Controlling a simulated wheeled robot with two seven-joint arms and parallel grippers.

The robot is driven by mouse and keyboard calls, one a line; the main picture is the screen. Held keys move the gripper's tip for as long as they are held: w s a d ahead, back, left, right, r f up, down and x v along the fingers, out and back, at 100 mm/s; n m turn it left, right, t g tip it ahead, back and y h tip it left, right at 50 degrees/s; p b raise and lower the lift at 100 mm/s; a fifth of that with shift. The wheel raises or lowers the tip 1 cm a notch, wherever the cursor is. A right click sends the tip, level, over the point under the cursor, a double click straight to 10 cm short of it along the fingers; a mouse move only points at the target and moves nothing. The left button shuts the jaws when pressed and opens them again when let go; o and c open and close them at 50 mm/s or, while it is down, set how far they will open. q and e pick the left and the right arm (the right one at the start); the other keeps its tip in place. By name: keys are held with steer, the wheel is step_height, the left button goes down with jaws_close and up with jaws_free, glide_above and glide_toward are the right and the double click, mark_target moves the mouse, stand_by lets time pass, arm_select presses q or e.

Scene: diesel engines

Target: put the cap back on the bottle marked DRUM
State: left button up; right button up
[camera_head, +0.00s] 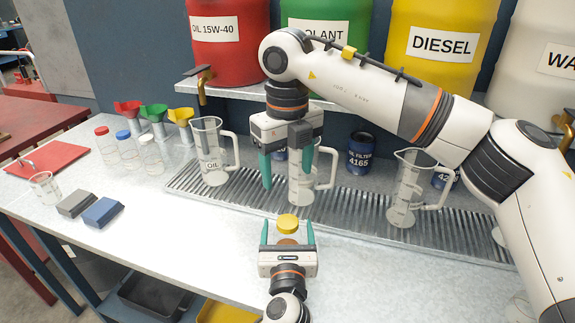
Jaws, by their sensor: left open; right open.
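A yellow cap (287,222) shows between the fingers of my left gripper (287,233), low in the middle. The gripper is open, with a finger on each side of the cap. An orange-brown patch shows just below the cap; I cannot tell what it is. My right gripper (287,168) is open, fingers down, in front of a clear jug (301,188). Three small clear bottles stand at the left: one with a red cap (102,131), one with a blue cap (123,135), and one with no coloured cap (151,158). Their markings are too small to read; I cannot tell which says DRUM.
A jug marked OIL (212,165) and another clear jug (405,195) stand on the ribbed tray (350,216). Several funnels stand behind the bottles. Grey (77,203) and blue (103,212) blocks and a small beaker (45,188) are at left. The bench front is clear.

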arm_select(q)
steer(key=s, duration=1.1)
steer(key=shift+s+b, duration=0.3)
steer(key=shift+s, duration=0.05)
